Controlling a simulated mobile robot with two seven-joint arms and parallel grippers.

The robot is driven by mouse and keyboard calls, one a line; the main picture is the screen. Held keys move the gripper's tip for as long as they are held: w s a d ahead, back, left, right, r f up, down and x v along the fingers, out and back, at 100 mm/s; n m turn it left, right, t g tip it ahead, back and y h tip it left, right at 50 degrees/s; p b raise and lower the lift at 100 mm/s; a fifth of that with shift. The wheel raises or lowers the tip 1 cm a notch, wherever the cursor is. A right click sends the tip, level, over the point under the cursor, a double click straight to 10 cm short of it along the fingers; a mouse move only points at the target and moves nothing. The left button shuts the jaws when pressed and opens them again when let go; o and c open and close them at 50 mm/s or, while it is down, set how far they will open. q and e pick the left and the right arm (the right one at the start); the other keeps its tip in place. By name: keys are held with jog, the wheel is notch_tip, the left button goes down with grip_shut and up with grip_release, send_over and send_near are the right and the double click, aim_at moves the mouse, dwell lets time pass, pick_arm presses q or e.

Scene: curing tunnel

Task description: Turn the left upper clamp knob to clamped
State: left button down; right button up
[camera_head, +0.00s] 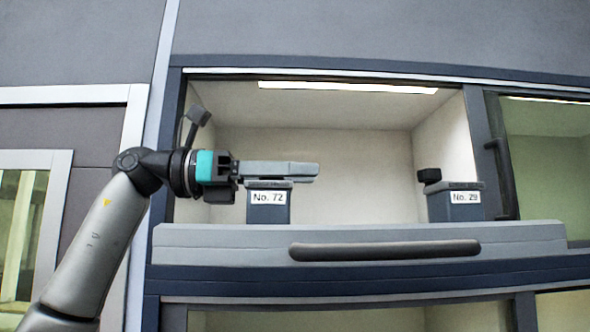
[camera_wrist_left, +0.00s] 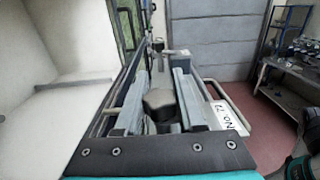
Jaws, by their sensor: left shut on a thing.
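My left gripper (camera_head: 305,172) reaches in from the left, its fingers level across the top of the left clamp block (camera_head: 268,215), labelled No. 72. In the left wrist view the dark left knob (camera_wrist_left: 160,101) sits between the two grey fingers, and the gripper is shut on it. The fingers hide this knob in the head view, so its turn angle cannot be told. The right clamp block (camera_head: 455,214), labelled No. 29, carries a black knob (camera_head: 430,176) standing out to its left. My right gripper is not in view.
Both blocks stand on a grey front ledge (camera_head: 210,241) with a dark bar handle (camera_head: 385,250). Behind is an open, lit, pale chamber (camera_head: 350,150). A dark upright handle (camera_head: 502,158) is at the right. A workbench (camera_wrist_left: 285,80) shows far right in the wrist view.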

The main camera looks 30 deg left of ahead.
pick_arm(q)
jog(key=c, duration=0.5)
grip_release()
jog(key=v, duration=1.5)
jog(key=shift+a, duration=0.15)
